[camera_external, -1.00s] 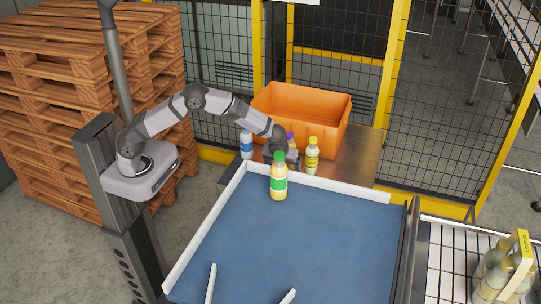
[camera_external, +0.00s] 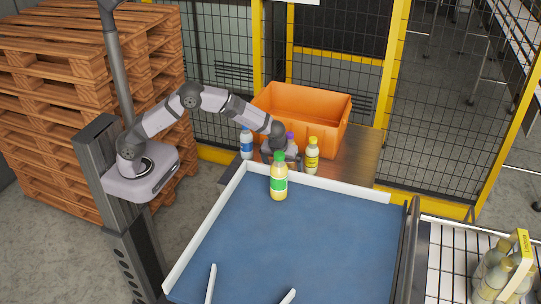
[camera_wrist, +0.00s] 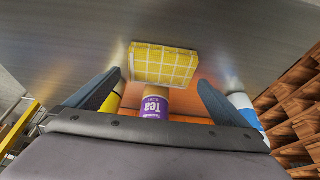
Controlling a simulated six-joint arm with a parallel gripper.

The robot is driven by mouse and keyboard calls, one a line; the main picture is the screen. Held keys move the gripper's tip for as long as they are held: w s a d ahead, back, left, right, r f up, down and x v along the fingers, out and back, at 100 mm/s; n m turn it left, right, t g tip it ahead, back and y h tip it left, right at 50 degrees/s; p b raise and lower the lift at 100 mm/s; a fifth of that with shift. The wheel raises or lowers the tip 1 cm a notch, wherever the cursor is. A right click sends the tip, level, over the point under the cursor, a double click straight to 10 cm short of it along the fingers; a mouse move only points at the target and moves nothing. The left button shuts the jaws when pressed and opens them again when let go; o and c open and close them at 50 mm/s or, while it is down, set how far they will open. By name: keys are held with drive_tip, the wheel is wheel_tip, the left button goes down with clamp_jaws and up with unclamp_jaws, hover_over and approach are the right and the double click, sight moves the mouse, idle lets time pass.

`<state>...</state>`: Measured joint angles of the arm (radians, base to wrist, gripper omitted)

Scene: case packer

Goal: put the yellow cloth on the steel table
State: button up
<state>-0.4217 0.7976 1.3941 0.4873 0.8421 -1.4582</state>
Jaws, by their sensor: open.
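The yellow checked cloth (camera_wrist: 165,65) shows in the wrist view as a flat, folded-looking piece, against the grey steel table (camera_wrist: 235,40) and overlapping one end of a tea bottle with a purple label (camera_wrist: 155,105). I cannot tell whether the cloth touches the table. My gripper (camera_wrist: 160,80) is open, one finger on each side of the bottle, with the cloth just beyond the fingertips. In the external view my gripper (camera_external: 281,152) is low over the steel table (camera_external: 355,160), beside the purple-capped bottle, and the cloth is hidden there.
An orange crate (camera_external: 305,112) stands on the table behind the bottles. A blue-labelled bottle (camera_external: 246,144) and a yellow-capped bottle (camera_external: 312,156) flank my gripper. A green-capped bottle (camera_external: 279,178) stands in front on the blue conveyor (camera_external: 300,240), which is otherwise mostly clear.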

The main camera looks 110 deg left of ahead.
drive_tip(key=b+v, duration=0.2)
drive_tip(key=v, duration=0.7)
drive_tip(key=shift+r, duration=0.35)
drive_tip(key=shift+d, duration=0.15)
drive_tip(key=s+d+r+m+h+p, duration=0.1)
drive_tip(key=s+d+r+m+p, duration=0.15)
drive_tip(key=s, duration=0.25)
drive_tip(key=s+d+r+m+t+h+p, duration=0.1)
drive_tip(key=s+d+r, duration=0.1)
drive_tip(key=s+r, duration=0.15)
drive_tip(key=s+d+r+m+h+p, duration=0.1)
drive_tip(key=s+d+r+m+p, duration=0.1)
drive_tip(key=s, duration=0.4)
drive_tip(key=s+d+f+g+h+b, duration=0.15)
drive_tip(key=s+d+f+b, duration=0.25)
drive_tip(key=d+f, duration=0.5)
drive_tip(key=s+d+f+g+h+b, duration=0.1)
drive_tip(key=s+d+f+h+b, duration=0.3)
drive_tip(key=d+f, duration=0.55)
drive_tip(key=r+m+y, duration=0.1)
drive_tip(key=m, duration=0.3)
drive_tip(key=s+d+m+t+y+p, duration=0.1)
drive_tip(key=m, duration=0.3)
drive_tip(key=r+m+y+p, duration=0.1)
drive_tip(key=m+y, duration=0.1)
drive_tip(key=m, duration=0.2)
drive_tip(key=shift+s+d+r+m+t, duration=0.25)
drive_tip(key=shift+d+r, duration=0.05)
drive_tip(key=shift+r, duration=0.05)
